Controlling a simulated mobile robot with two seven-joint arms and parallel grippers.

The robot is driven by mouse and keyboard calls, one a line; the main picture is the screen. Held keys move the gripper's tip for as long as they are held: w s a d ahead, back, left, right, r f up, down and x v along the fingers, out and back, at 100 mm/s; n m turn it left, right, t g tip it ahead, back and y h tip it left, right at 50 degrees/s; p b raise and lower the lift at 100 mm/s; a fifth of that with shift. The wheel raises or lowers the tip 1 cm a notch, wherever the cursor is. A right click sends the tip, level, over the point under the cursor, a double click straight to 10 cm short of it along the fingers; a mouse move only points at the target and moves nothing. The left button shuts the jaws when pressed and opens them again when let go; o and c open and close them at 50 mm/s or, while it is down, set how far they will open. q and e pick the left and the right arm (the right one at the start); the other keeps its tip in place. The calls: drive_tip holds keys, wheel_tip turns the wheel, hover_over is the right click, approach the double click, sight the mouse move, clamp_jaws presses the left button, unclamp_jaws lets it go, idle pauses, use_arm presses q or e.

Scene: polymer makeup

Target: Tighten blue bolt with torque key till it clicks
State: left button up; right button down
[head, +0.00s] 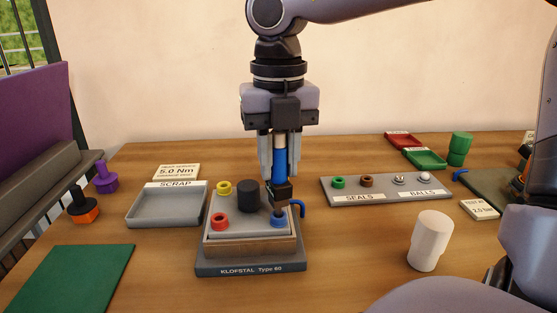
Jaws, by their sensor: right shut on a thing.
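My right gripper (280,172) points straight down and is shut on the torque key (280,160), which has a blue handle and a black lower end. The key stands upright over the right front of the KLOFSTAL Type 60 block (250,247). The blue bolt (278,222) is in the block's front right corner, directly under the key's black end. The key's tip appears to meet the bolt, but I cannot tell how far it is seated. A red bolt (220,221), a yellow bolt (224,187) and a black cylinder (248,194) are on the same block. My left gripper is not in view.
An empty grey SCRAP tray (165,208) lies left of the block. The SEALS and BALLS rack (385,188) and a white cylinder (430,240) stand to the right. A 5.0 Nm card (177,171) lies behind.

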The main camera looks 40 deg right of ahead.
idle(0.3)
drive_tip(key=shift+m, duration=1.1)
drive_tip(key=shift+b, duration=0.35)
drive_tip(key=shift+m, duration=0.5)
drive_tip(key=c, duration=0.8)
unclamp_jaws()
